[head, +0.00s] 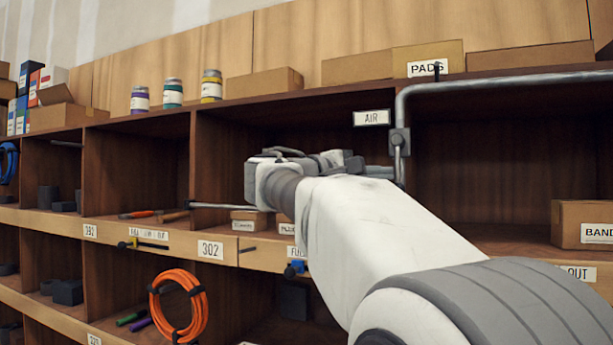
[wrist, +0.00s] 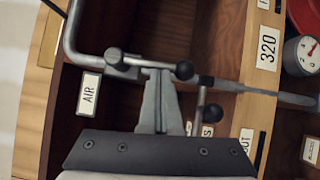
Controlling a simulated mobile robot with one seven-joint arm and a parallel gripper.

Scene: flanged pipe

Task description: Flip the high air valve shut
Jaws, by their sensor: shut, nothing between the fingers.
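The high air valve (head: 399,141) sits on a vertical grey pipe (head: 402,105), right of the AIR label (head: 371,118). In the wrist view, which is turned sideways, this valve (wrist: 115,58) has a lever with a dark ball knob (wrist: 183,70). The lever lies nearly along the pipe, pointing down the shelf. My gripper (wrist: 157,73) is shut with nothing in it. Its fingertips overlap the lever between pivot and knob; whether they touch is unclear. In the head view my gripper (head: 378,171) is beside the pipe below the valve body, partly hidden by my arm.
A pressure gauge (wrist: 304,54) is further along. Wooden shelf dividers surround the pipe. A BAND box (head: 582,224) stands at right.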

